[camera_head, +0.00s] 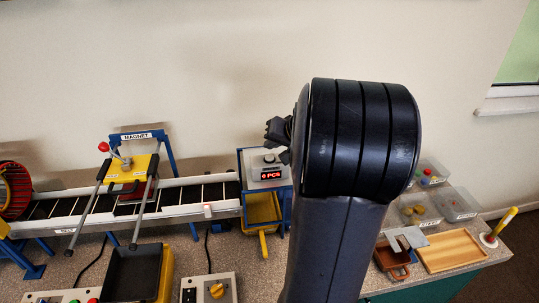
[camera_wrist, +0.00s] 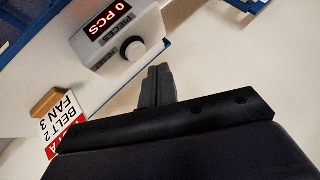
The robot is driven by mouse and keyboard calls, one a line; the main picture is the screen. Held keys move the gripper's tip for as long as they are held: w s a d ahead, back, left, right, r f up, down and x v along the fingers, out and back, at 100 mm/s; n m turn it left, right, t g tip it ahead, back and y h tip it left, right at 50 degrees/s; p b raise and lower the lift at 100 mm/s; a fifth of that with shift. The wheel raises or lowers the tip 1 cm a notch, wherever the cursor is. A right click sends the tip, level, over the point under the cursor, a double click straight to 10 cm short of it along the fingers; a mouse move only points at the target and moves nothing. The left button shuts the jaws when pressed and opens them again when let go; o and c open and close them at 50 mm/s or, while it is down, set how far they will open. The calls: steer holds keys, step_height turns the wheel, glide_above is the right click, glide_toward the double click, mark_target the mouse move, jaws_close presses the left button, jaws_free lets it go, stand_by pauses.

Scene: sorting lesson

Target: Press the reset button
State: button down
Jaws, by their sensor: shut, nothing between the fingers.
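The counter box (camera_head: 262,169) is a grey box with a red lit display, at the right end of the conveyor. It also shows in the wrist view (camera_wrist: 96,45), where the display reads "0 PCS" above a "PIECES" label. In the head view the digit is too small to be sure of. A round button (camera_wrist: 133,49), pale with a dark ring, sits on the box; it also shows small in the head view (camera_head: 269,158). My gripper (camera_wrist: 158,72) is shut and empty, its tips beside the button with a visible gap. In the head view my gripper (camera_head: 277,131) is above the box, partly hidden by my arm.
A conveyor belt (camera_head: 113,206) with a blue magnet frame (camera_head: 168,150) runs left of the box. A yellow bin (camera_head: 262,208) hangs below the box. Clear containers (camera_head: 455,203) and a wooden tray (camera_head: 452,251) stand at the right. A "BELT 2 FAN 3" sign (camera_wrist: 66,125) is at lower left.

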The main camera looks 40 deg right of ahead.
mark_target(272, 159)
steer(key=shift+r+p, duration=1.05)
steer(key=shift+r, duration=0.95)
steer(key=shift+f, duration=0.15)
step_height(272, 159, down, 2)
steer(key=shift+b, duration=0.8)
steer(key=shift+r+p, duration=0.3)
steer(key=shift+p, duration=1.15)
steer(key=shift+p, duration=0.45)
step_height(272, 159, up, 6)
steer(key=p, duration=0.3)
steer(key=shift+f, duration=0.25)
